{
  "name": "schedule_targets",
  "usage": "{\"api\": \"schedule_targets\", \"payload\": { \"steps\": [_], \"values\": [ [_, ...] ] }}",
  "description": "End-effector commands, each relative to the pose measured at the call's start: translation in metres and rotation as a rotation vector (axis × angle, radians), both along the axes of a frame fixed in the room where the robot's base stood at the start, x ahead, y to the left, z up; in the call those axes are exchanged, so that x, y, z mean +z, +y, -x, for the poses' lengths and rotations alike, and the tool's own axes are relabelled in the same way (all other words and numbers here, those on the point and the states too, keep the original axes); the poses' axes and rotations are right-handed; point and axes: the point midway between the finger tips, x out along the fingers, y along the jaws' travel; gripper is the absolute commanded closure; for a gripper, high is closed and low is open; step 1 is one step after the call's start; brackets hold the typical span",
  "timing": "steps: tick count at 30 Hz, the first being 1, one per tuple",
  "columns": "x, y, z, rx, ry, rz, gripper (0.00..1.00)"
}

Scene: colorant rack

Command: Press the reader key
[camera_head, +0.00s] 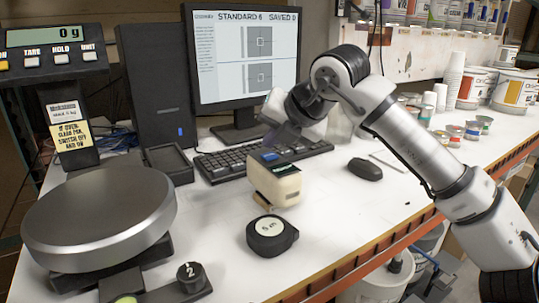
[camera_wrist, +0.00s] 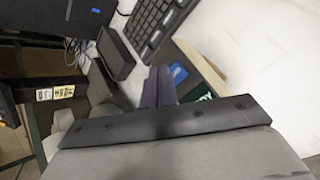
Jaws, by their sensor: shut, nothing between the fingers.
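The reader (camera_head: 276,188) is a cream box standing on the white bench in front of the keyboard. Its dark top carries a blue key (camera_head: 269,157) and a small green display (camera_head: 284,168). My gripper (camera_head: 268,141) is shut and empty, with its fingertips pointing down just above and behind the blue key. In the wrist view the purplish fingers (camera_wrist: 158,86) are together, just left of the blue key (camera_wrist: 178,73). A gap seems to remain, but I cannot tell its size. The monitor (camera_head: 243,57) reads "STANDARD 6" and "SAVED 0".
A black tape measure (camera_head: 271,236) sits in front of the reader. The keyboard (camera_head: 225,161) lies behind it and a mouse (camera_head: 365,170) to its right. A round scale (camera_head: 100,215) stands at left. Paint cups (camera_head: 472,129) line the right back. The bench right of the tape measure is clear.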

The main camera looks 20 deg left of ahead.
Motion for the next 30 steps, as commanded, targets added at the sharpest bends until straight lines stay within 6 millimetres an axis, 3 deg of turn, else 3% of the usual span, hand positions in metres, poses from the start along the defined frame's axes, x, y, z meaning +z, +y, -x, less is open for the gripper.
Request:
{"api": "schedule_targets", "payload": {
  "steps": [30],
  "values": [
    [-0.013, 0.0, 0.0, -0.001, 0.0, 0.001, 1.0]
  ]
}}
